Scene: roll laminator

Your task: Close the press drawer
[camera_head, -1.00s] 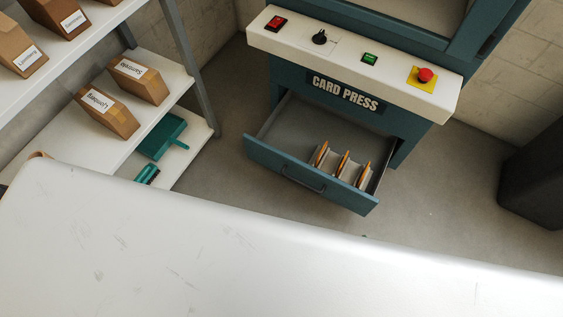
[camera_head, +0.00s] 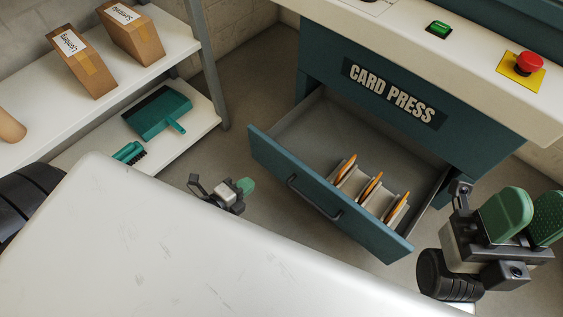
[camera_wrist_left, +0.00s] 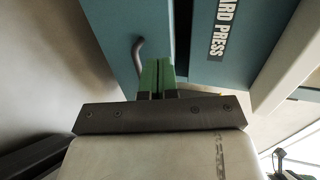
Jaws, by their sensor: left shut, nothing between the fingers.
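The press drawer (camera_head: 335,205) is a teal drawer, pulled open below the CARD PRESS sign. Its dark bar handle (camera_head: 313,203) is on the front panel and also shows in the left wrist view (camera_wrist_left: 138,55). My left gripper (camera_head: 246,186) is low in front of the drawer, left of the handle and apart from the front panel in the head view. Its green fingers (camera_wrist_left: 158,76) are together and empty in the left wrist view. My right gripper (camera_head: 526,215) is right of the drawer, its green fingers apart and empty.
Orange-edged discs (camera_head: 371,185) stand in a rack inside the drawer. The white table (camera_head: 190,250) fills the foreground. A shelf (camera_head: 195,110) at left holds boxes (camera_head: 132,35) and a teal dustpan (camera_head: 158,113). The press (camera_head: 430,110) has a red button (camera_head: 530,63).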

